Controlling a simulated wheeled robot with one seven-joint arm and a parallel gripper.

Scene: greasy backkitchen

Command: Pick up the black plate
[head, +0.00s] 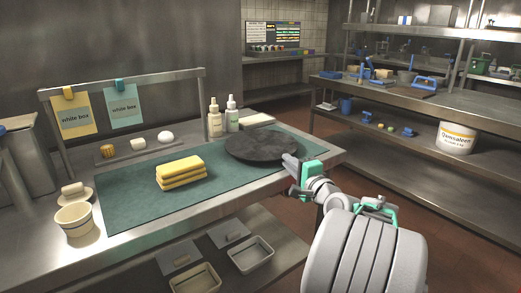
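The black plate (258,146) is a dark, round, flat disc with a mottled surface. It lies at the right end of the green mat (130,190) on the steel table. My gripper (291,174) is at the plate's right front edge, with its tip overlapping the rim in the picture. I cannot tell whether it touches the plate or has the rim between its fingers. The finger gap is too small to make out.
Stacked yellow sponges (181,172) lie on the mat left of the plate. Two white bottles (223,117) stand just behind the plate. A cream cup (76,220) stands at the front left. Grey trays (250,255) sit on the lower shelf. Steel shelving (400,100) stands at right.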

